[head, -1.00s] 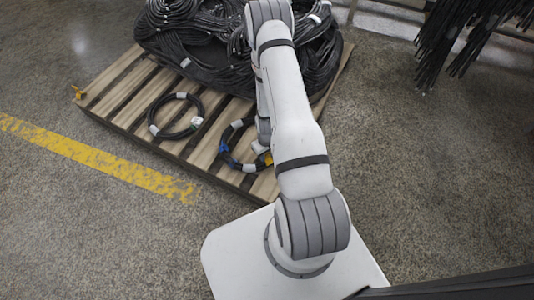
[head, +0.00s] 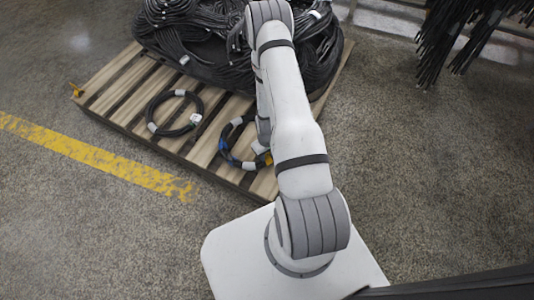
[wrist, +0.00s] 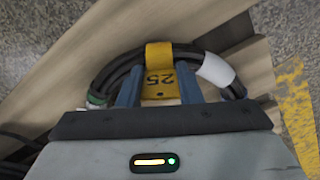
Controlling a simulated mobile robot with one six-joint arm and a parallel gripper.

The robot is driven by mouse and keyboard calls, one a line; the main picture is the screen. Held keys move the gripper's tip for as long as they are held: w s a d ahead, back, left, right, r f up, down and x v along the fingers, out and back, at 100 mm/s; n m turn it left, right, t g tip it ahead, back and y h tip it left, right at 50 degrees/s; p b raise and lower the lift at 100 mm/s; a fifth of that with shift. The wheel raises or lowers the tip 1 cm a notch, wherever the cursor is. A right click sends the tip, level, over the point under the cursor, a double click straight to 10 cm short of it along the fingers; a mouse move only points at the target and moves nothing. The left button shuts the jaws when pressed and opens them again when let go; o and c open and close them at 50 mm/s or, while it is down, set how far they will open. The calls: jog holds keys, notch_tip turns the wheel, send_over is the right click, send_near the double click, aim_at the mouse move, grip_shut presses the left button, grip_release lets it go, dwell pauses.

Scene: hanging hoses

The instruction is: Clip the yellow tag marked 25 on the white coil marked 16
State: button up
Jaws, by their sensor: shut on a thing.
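In the wrist view, the yellow tag (wrist: 160,78) shows an upside-down 25. My gripper (wrist: 160,90) is shut on it, one finger on each side. The tag's upper part lies across the black hose of a coil (wrist: 120,70); I cannot tell whether it is fastened around it. This coil has a white band (wrist: 215,70) to the right of the tag and a green band at the left. I can read no 16 on it. In the head view, a banded coil (head: 228,155) lies on the pallet's near side, partly hidden by my arm, with a bit of yellow beside it.
The wooden pallet (head: 112,82) also bears another black coil (head: 152,116) with white bands, and a large heap of black hoses (head: 205,45) behind. More hoses (head: 470,30) hang at the upper right. A yellow line (head: 90,153) marks the floor, which is clear at left and right.

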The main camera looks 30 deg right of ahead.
jog(key=shift+f+b, duration=0.5)
jog(key=shift+f, duration=0.1)
dwell(0.6)
jog(key=o, duration=1.1)
jog(key=shift+c, duration=0.2)
jog(key=shift+r, duration=0.1)
notch_tip(320, 180, up, 8)
jog(key=p, duration=0.3)
jog(key=shift+f, duration=0.2)
jog(key=shift+r, duration=0.1)
